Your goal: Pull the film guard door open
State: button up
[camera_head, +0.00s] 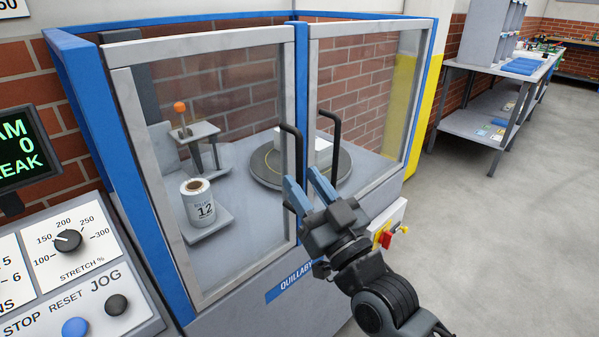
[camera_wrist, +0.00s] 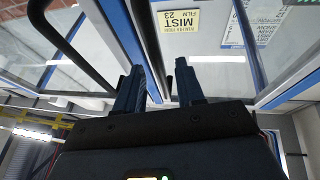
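The film guard has two framed clear panels, a left door (camera_head: 201,31) and a right door (camera_head: 362,27), which both look closed. Each has a black bar handle near the middle post: a left handle (camera_head: 299,148) and a right handle (camera_head: 338,135). My gripper (camera_head: 302,178) is open in front of the handles, low at the middle of the guard. The fingers partly hide the left handle's lower end; contact cannot be told.
Behind the panels are a film roll (camera_head: 196,201), an orange-knobbed stand (camera_head: 181,109) and a round turntable (camera_head: 265,172). A red and yellow switch (camera_head: 387,238) sits right of my gripper. A control panel (camera_head: 75,262) is at left. The floor (camera_head: 500,220) at right is clear.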

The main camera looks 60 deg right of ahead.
jog(key=shift+x, duration=1.15)
jog(key=shift+c, duration=0.4)
grip_shut()
